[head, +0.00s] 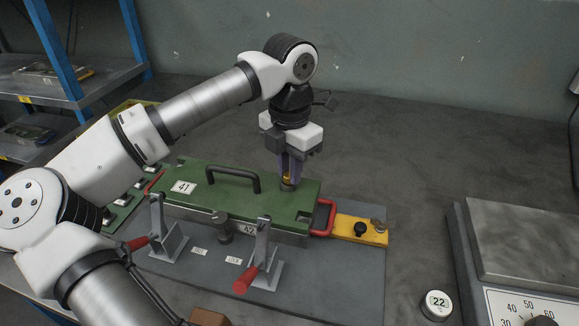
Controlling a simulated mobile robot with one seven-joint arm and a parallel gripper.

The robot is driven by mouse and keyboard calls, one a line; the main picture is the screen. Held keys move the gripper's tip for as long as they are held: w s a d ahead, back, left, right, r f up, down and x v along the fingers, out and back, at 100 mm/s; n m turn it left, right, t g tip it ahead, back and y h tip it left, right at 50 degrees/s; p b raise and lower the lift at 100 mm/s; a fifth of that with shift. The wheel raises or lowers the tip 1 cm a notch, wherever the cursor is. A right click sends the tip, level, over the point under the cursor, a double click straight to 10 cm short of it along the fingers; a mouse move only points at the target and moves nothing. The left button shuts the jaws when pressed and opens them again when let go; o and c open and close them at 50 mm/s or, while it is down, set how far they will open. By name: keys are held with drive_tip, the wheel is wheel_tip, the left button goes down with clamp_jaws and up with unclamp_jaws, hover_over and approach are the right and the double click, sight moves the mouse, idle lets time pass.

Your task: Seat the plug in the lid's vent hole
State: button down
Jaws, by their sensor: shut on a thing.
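The green lid (225,207) lies flat on the mould, with a black handle on top and a white "41" label at its left. My gripper (288,181) points straight down over the right part of the lid. Its purplish fingers are shut on a small plug (287,178), of which only a yellowish bit shows between them. The fingertips are at or just above a small grey round feature on the lid. The vent hole is hidden below the gripper, and I cannot tell whether the plug touches or enters it.
Two toggle clamps with red handles (247,279) stand in front of the mould. A red pull handle (324,216) and a yellow plate (346,228) with a black knob lie to the right. Shelves stand at left.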

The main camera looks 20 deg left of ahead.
idle(0.4)
drive_tip(key=c, duration=1.2)
unclamp_jaws()
drive_tip(key=shift+c, duration=0.2)
drive_tip(key=shift+o, duration=0.5)
drive_tip(key=o, duration=0.4)
drive_tip(key=shift+r, duration=0.1)
drive_tip(key=shift+r+p, duration=2.1)
drive_tip(key=shift+r, duration=1.35)
drive_tip(key=shift+f, duration=0.1)
